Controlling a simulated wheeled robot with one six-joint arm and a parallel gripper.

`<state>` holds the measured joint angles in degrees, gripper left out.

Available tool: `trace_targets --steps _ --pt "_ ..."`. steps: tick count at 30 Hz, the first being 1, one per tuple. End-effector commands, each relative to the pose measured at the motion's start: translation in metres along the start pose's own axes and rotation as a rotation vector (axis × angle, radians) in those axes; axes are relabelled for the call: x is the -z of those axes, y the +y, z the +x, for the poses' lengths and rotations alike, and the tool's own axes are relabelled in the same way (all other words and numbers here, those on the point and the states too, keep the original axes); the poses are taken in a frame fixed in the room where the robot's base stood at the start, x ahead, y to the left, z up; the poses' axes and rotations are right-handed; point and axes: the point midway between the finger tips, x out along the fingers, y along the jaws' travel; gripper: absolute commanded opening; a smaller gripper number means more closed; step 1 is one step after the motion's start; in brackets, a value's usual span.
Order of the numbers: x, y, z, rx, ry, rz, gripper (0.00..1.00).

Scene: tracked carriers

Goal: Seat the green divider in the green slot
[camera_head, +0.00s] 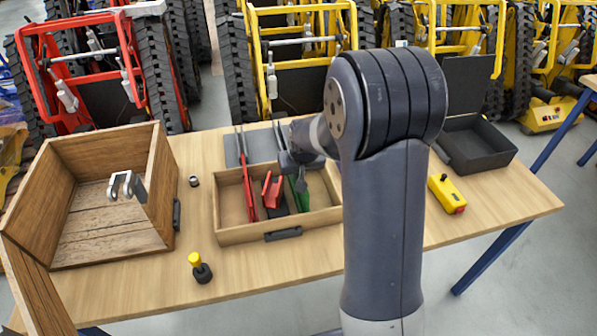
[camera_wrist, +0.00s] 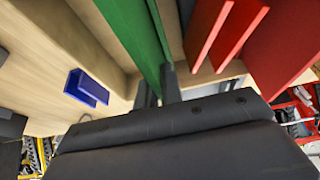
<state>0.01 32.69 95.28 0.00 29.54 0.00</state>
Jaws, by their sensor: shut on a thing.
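My gripper (camera_head: 299,172) is above the right part of a shallow wooden tray (camera_head: 228,237), partly hidden behind my arm. It is shut on the green divider (camera_head: 301,195), which points down into the tray. In the wrist view the green divider (camera_wrist: 137,38) runs up and left from between my fingers (camera_wrist: 158,93). I cannot tell whether its lower edge touches anything. I cannot make out the green slot apart from the divider.
A tall red divider (camera_head: 247,195) and a red slot piece (camera_head: 270,190) are left of the green divider in the tray. A blue slot piece (camera_wrist: 87,88) shows in the wrist view. A wooden crate (camera_head: 157,190), black box (camera_head: 485,150) and yellow control box (camera_head: 446,193) stand on the table.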

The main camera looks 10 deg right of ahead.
Motion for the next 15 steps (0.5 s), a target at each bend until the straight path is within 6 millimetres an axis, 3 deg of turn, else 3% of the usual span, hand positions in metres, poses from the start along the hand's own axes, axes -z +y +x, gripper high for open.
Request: trace_targets --steps 8,9,15 --pt "-0.0011 0.0000 0.0033 0.000 0.001 0.000 0.00" --pt "-0.0012 0.0000 0.0035 0.000 0.001 0.000 0.08" --pt "-0.0008 0.0000 0.0023 0.000 0.001 0.000 0.24"
